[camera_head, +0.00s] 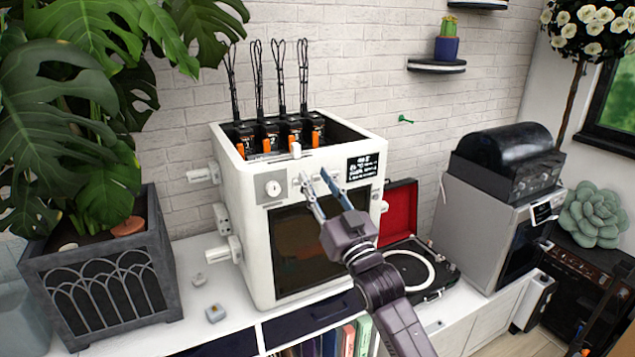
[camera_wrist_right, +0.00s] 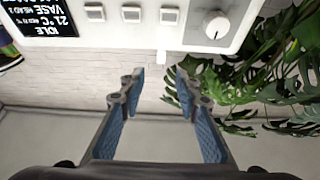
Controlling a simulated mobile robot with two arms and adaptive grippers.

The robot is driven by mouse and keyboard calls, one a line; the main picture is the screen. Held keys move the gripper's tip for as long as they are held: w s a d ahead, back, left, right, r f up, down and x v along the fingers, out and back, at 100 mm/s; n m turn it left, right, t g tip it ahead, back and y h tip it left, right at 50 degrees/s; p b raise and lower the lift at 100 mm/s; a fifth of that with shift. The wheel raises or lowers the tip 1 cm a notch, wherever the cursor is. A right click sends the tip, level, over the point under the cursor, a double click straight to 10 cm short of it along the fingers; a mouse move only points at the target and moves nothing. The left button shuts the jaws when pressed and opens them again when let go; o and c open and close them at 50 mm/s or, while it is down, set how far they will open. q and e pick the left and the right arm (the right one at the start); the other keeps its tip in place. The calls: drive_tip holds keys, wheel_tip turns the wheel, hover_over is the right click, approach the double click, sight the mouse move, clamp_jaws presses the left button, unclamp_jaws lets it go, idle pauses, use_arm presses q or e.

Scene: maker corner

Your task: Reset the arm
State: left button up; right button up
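My right gripper (camera_head: 315,176) is raised in front of the white boxy machine (camera_head: 235,170), close to its front control panel. Its two blue-padded fingers are spread apart with nothing between them; the right wrist view also shows this open gap (camera_wrist_right: 158,85). The wrist view is upside down and shows the panel's square buttons (camera_wrist_right: 131,14), the round knob (camera_wrist_right: 215,25) and a dark display (camera_wrist_right: 42,20) beyond the fingertips. I cannot tell whether the fingertips touch the panel. My left gripper is not in view.
A large leafy plant in a grey planter (camera_head: 104,290) stands at the left. A turntable with a red-lined lid (camera_head: 398,212) and a grey machine with a dark cover (camera_head: 487,235) stand at the right. Small pieces (camera_head: 214,313) lie on the white countertop (camera_head: 190,275).

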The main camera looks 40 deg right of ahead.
idle(0.5)
drive_tip(key=a+f+n+g+y, duration=0.1)
drive_tip(key=a+f+g, duration=0.25)
drive_tip(key=f, duration=1.75)
drive_tip(key=a+f+g+y, duration=0.2)
drive_tip(key=f+g, duration=0.3)
drive_tip(key=f, duration=1.7)
drive_tip(key=s+a+f+n+g+y+b, duration=0.1)
drive_tip(key=s+a+f+g, duration=0.15)
drive_tip(key=s+f, duration=0.55)
drive_tip(key=s+a+f+g, duration=0.2)
drive_tip(key=s+a+f, duration=0.25)
drive_tip(key=f, duration=0.85)
drive_tip(key=s+a+f+n+g, duration=0.1)
drive_tip(key=s+f, duration=0.5)
drive_tip(key=s, duration=0.6)
drive_tip(key=s+a+f+n+g+y, duration=0.1)
drive_tip(key=s+a+f+g, duration=0.3)
drive_tip(key=s, duration=0.8)
drive_tip(key=s+a+f+n+g, duration=0.1)
drive_tip(key=s+a+f, duration=0.3)
drive_tip(key=s+f, duration=0.4)
drive_tip(key=s+g, duration=0.1)
drive_tip(key=s, duration=0.3)
drive_tip(key=shift+s+f+g+b, duration=0.25)
drive_tip(key=shift+s+g+b, duration=0.05)
drive_tip(key=shift+s+g, duration=0.1)
drive_tip(key=shift+d, duration=0.1)
